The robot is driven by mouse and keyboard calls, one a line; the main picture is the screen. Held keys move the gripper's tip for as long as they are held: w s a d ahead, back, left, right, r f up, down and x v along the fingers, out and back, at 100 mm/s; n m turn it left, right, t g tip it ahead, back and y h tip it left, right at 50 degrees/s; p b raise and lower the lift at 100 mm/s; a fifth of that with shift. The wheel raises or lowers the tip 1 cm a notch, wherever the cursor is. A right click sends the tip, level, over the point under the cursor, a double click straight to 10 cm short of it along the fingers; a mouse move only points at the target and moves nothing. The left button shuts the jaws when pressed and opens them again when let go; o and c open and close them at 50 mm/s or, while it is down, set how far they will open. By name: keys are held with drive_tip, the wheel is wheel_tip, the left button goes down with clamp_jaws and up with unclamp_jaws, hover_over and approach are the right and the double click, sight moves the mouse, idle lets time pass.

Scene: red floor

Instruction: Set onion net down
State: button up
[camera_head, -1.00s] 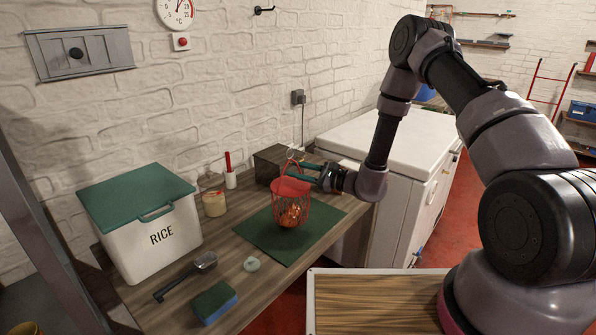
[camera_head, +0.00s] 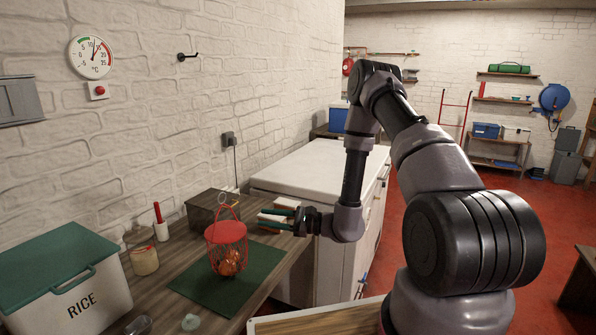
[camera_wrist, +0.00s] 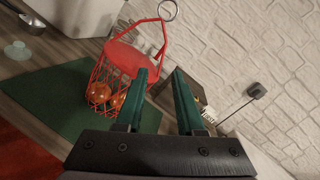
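The onion net (camera_head: 227,243) is a red mesh basket with a red top, a handle and a metal ring, with orange-brown onions inside. It stands upright on the dark green mat (camera_head: 257,272) on the wooden worktop. My gripper (camera_head: 273,219) is to the right of the net in the head view, apart from it. Its two green fingers are spread with nothing between them. In the wrist view the net (camera_wrist: 123,58) is left of and beyond the open fingers (camera_wrist: 161,75). Its ring shows at the top edge.
A dark box (camera_head: 207,208) stands behind the net. A jar (camera_head: 143,258), a red-handled item (camera_head: 159,222) and a rice bin (camera_head: 62,268) are on the left. A white chest freezer (camera_head: 313,170) stands to the right of the worktop.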

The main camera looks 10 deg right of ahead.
drive_tip(key=s+r+n+g+h, duration=0.1)
drive_tip(key=s+r+n+g, duration=0.25)
drive_tip(key=r, duration=0.35)
drive_tip(key=s+d+r+n+g+h, duration=0.1)
drive_tip(key=s+r+n+g+h, duration=0.2)
drive_tip(key=r, duration=0.4)
drive_tip(key=s+r+n+g, duration=0.3)
drive_tip(key=s+r+n, duration=0.15)
drive_tip(key=r, duration=0.25)
drive_tip(key=s+d+r+n+t+h, duration=0.1)
drive_tip(key=s+d+r+t+h, duration=0.8)
drive_tip(key=s+d+r, duration=0.3)
drive_tip(key=d+r+h, duration=0.1)
drive_tip(key=d+r, duration=0.1)
drive_tip(key=d, duration=0.2)
drive_tip(key=shift+r, duration=0.3)
